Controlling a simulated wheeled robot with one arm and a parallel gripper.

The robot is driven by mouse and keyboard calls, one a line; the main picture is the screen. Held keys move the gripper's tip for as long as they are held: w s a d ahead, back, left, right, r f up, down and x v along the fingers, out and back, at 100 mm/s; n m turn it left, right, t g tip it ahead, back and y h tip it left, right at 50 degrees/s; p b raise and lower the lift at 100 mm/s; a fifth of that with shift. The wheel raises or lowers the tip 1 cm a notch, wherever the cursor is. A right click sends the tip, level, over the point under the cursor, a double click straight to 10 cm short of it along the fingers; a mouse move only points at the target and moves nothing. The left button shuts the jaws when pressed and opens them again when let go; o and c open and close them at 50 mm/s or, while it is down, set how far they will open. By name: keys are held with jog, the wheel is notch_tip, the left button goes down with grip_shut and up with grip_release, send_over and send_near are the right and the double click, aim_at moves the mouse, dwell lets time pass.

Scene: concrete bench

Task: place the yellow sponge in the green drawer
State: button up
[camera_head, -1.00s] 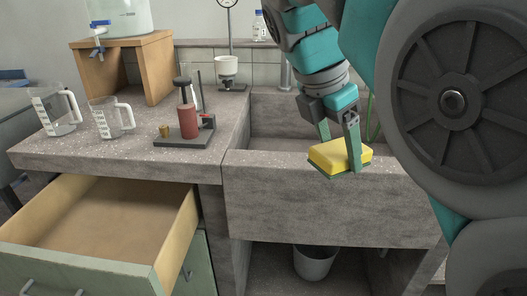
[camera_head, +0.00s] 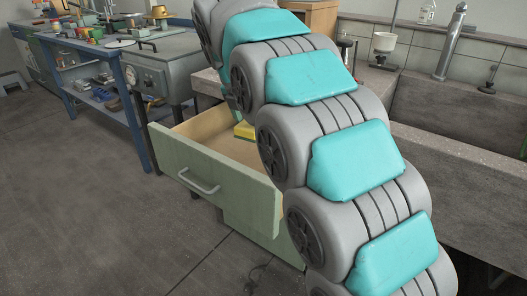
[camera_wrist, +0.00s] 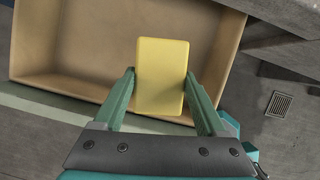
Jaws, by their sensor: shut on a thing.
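The yellow sponge (camera_wrist: 162,75) is between the two fingers of my gripper (camera_wrist: 162,95) in the wrist view. The gripper is shut on it. Behind it lies the open green drawer, with its pale wooden inside (camera_wrist: 70,45). In the head view the drawer's green front (camera_head: 215,180) with a metal handle is pulled out. A piece of the sponge (camera_head: 243,131) shows there, over or within the drawer beside my arm. My arm hides most of the gripper and the rest of the sponge. How high the sponge is above the drawer floor I cannot tell.
A stone sink (camera_head: 450,120) stands to the right, with a tap (camera_head: 452,40) behind it. A blue workbench (camera_head: 125,95) with tools and a grey cabinet (camera_head: 165,70) are at the left. The floor (camera_head: 80,200) before the drawer is clear. A floor grate (camera_wrist: 279,104) shows in the wrist view.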

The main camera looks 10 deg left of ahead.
jog(key=w+a+f+n+y, duration=0.1)
jog(key=w+a+f+n, duration=0.1)
jog(key=w+a+f, duration=0.45)
send_near(240, 160)
jog(key=f, duration=0.2)
jog(key=d+f, duration=0.1)
jog(key=f, duration=0.2)
jog(key=shift+s+d+f+b, duration=0.25)
jog(key=shift+s+f+b, duration=0.05)
jog(key=shift+f, duration=0.05)
jog(key=o, duration=1.2)
jog(key=shift+f, duration=0.1)
jog(key=shift+o, duration=0.2)
jog(key=v, duration=1.2)
jog(key=shift+s, duration=0.15)
